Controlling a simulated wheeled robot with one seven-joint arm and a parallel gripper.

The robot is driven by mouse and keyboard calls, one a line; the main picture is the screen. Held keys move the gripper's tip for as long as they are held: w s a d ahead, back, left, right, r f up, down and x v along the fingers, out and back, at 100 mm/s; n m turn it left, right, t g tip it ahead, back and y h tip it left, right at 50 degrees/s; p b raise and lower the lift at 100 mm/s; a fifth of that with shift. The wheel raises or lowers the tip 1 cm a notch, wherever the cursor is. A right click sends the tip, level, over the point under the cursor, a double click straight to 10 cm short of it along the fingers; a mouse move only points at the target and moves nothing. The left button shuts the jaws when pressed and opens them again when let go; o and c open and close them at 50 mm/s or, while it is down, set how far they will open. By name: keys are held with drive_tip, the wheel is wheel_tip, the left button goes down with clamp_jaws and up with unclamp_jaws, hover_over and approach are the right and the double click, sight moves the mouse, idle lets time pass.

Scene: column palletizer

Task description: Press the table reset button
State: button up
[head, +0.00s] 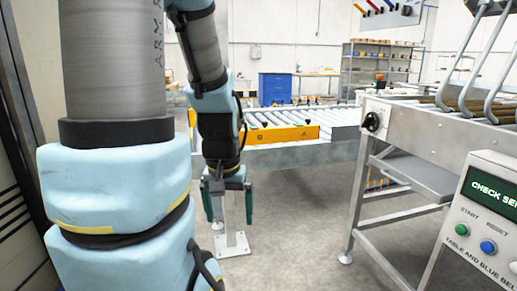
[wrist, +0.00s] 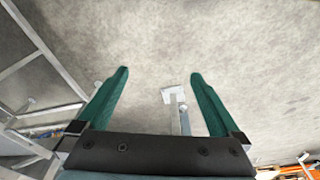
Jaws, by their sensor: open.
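A grey control panel (head: 477,267) stands at the right edge of the head view and is cut off there. Its dark display (head: 490,192) reads "CHECK SE…". Below it are a green button (head: 462,229) labelled START and a blue button (head: 488,247) labelled RESET. The panel does not show in the wrist view.
A roller conveyor (head: 290,155) with a yellow side plate lies behind my gripper. A metal-framed table (head: 420,125) stands between it and the panel. A white floor foot (head: 232,244) is behind my gripper. Bare floor (head: 300,240) lies between my gripper and the panel.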

wheel_tip(320, 180, up, 9)
drive_tip(key=p, duration=0.6)
drive_tip(key=shift+r+p, duration=0.15)
drive_tip(key=shift+p, duration=0.25)
